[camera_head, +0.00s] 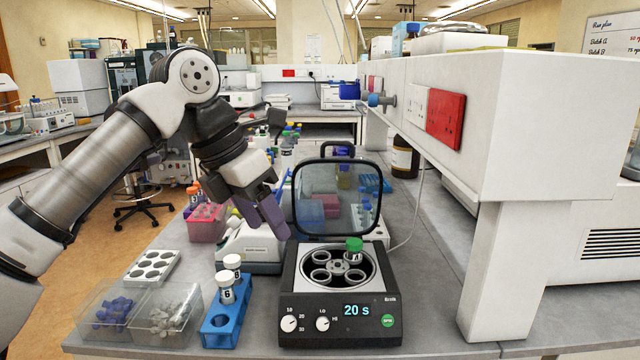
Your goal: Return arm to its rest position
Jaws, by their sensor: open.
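My gripper (262,218) hangs from my arm at the left-centre, fingers pointing down and apart, with nothing seen between them. It is above and behind the left side of a small dark centrifuge (340,327), in front of a white instrument (250,250). The centrifuge's clear lid (338,200) stands open. Its display reads 20 s. A green-capped vial (354,250) stands in the rotor at the back right; the other visible rotor holes look empty.
A blue rack (227,318) with two white-capped vials stands left of the centrifuge. Two clear bins (135,318) and a white holed rack (152,266) lie farther left. A pink tub (206,224) is behind. A white overhead shelf (480,100) bounds the right side.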

